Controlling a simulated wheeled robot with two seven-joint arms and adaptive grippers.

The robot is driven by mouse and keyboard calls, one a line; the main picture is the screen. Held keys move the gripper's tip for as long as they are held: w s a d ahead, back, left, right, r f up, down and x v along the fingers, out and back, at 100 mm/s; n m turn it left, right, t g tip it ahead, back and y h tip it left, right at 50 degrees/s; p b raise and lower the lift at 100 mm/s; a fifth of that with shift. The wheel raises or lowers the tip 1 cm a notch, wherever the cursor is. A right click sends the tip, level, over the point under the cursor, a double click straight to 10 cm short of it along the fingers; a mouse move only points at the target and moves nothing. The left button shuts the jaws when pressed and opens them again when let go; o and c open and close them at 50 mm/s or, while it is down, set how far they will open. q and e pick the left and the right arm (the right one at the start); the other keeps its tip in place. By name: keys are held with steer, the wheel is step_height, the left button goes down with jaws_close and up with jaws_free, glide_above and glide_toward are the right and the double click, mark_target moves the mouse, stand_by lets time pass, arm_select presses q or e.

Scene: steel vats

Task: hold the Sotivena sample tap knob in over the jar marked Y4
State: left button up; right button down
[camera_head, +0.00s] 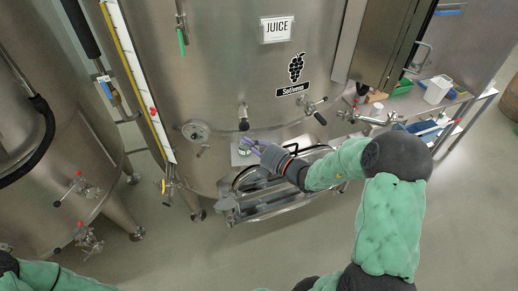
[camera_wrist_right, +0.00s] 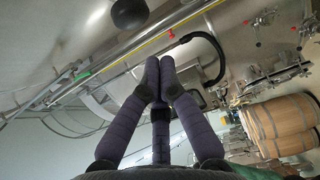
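The steel vat (camera_head: 235,60) carries the name Sotivena under a grape picture and a JUICE sign. Its sample tap (camera_head: 243,112) has a dark knob (camera_head: 244,125) on the front wall. A round black knob also shows at the top of the right wrist view (camera_wrist_right: 129,12). My right gripper (camera_head: 256,146) is just below and right of the tap, over a small pale plate. In the right wrist view its purple fingertips (camera_wrist_right: 160,72) meet, with nothing seen between them, apart from the black knob. A jar on the plate (camera_head: 238,157) is mostly hidden; no Y4 mark is readable. My left gripper is out of view.
A round gauge (camera_head: 196,131) is left of the tap, and a valve handle (camera_head: 318,115) is right of it. A metal-framed hatch (camera_head: 285,170) lies close under my right forearm. A cluttered side table (camera_head: 440,108) stands right; open floor lies in front.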

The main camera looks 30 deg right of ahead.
mark_target(244, 127)
steer(key=shift+w+d, duration=0.45)
steer(key=shift+w, duration=0.25)
steer(key=shift+w+d, duration=0.4)
steer(key=shift+w, duration=0.25)
